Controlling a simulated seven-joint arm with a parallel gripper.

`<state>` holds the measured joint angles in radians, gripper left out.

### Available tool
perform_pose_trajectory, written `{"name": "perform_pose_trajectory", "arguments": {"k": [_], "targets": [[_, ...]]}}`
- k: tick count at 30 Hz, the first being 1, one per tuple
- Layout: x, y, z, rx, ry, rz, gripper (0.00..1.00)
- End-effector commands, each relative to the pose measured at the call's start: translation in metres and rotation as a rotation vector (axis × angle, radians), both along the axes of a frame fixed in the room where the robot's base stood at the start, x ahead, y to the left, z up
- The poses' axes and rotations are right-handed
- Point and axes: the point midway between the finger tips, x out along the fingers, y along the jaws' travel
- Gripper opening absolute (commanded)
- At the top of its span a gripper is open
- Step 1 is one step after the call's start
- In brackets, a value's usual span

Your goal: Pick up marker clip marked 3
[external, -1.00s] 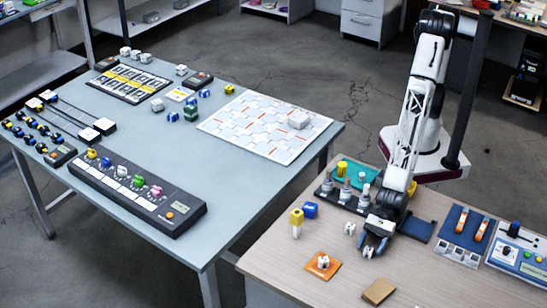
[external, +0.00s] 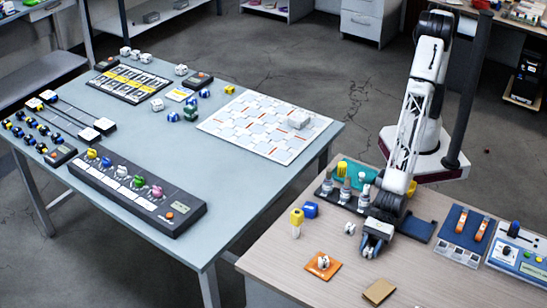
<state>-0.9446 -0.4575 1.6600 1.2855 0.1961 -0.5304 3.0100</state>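Small white clip-like pieces lie on the wooden table. One white piece (external: 349,229) stands to the left of my gripper, and another white piece (external: 323,262) sits on an orange pad (external: 313,272). A further white piece (external: 367,253) shows low at my gripper's fingertips. The numbers are too small to read, so I cannot tell which clip is marked 3. My gripper (external: 372,249) points down close to the table, over that last piece and mostly hiding it. I cannot tell whether the fingers are closed on it.
A yellow-topped piece (external: 297,220) and a blue block (external: 311,210) stand left of my gripper. A brown pad (external: 378,292) lies in front. A dark rack (external: 345,197) of cylinders is behind. A blue panel (external: 464,230) and a control box (external: 520,252) are at right.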

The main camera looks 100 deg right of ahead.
Motion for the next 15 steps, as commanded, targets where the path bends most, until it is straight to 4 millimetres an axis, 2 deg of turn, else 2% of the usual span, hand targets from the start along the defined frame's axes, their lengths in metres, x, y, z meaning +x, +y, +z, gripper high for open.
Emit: {"name": "perform_pose_trajectory", "arguments": {"k": [1, 5, 6, 15], "targets": [[0.0, 0.0, 0.0, 0.0, 0.0, 0.0, 0.3], [0.0, 0.0, 0.0, 0.0, 0.0, 0.0, 0.1], [0.0, 0.0, 0.0001, 0.0, 0.0, 0.0, 0.08], [0.0001, 0.0001, 0.0016, 0.0, 0.0, 0.0, 0.08]]}}
